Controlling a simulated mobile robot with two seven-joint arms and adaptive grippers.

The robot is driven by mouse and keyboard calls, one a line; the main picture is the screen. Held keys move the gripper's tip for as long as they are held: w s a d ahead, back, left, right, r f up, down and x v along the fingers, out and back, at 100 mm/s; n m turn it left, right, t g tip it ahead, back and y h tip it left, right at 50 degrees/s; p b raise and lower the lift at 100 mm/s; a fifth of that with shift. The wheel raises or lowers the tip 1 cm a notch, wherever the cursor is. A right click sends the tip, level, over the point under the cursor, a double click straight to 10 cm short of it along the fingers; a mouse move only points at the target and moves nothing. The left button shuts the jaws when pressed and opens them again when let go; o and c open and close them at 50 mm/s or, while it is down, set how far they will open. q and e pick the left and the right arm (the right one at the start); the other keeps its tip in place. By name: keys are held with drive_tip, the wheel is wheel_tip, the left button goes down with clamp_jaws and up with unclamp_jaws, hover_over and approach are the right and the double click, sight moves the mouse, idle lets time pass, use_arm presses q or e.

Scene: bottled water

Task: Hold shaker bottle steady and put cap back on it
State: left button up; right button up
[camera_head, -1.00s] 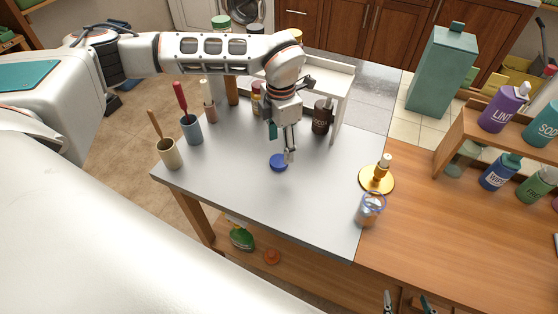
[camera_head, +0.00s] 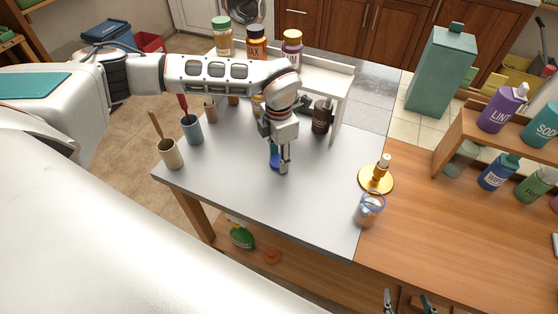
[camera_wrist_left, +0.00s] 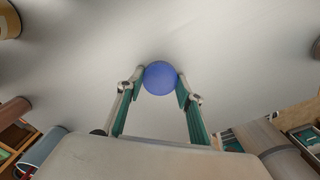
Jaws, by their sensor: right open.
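The blue cap (camera_head: 273,160) lies on the grey tabletop, partly hidden by my left gripper (camera_head: 281,170) in the head view. In the left wrist view the round cap (camera_wrist_left: 160,78) sits between the two fingertips of my left gripper (camera_wrist_left: 161,83), one on each side.
A gold dispenser (camera_head: 376,178) stands just behind the bottle. Cups with brushes (camera_head: 170,153) line the left table edge. A white shelf (camera_head: 340,88) with jars is at the back. A wooden rack of bottles (camera_head: 455,140) is at right. The front tabletop is clear.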

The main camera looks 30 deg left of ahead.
idle(0.3)
use_arm(q)
wheel_tip(320, 180, up, 20)
use_arm(e)
drive_tip(key=shift+f, duration=0.25)
idle(0.6)
use_arm(q)
drive_tip(key=m, duration=2.2)
hover_over(278, 162)
drive_tip(key=s, duration=0.3)
wheel_tip(278, 162, down, 5)
drive_tip(key=m, duration=0.2)
drive_tip(key=f+m, duration=0.1)
drive_tip(key=m, duration=0.1)
drive_tip(key=s+m, duration=0.1)
drive_tip(key=m, duration=0.1)
drive_tip(key=shift+d+f+m, duration=0.3)
drive_tip(key=shift+d+m, duration=0.1)
use_arm(e)
drive_tip(key=c, duration=0.8)
drive_tip(key=shift+c, duration=0.2)
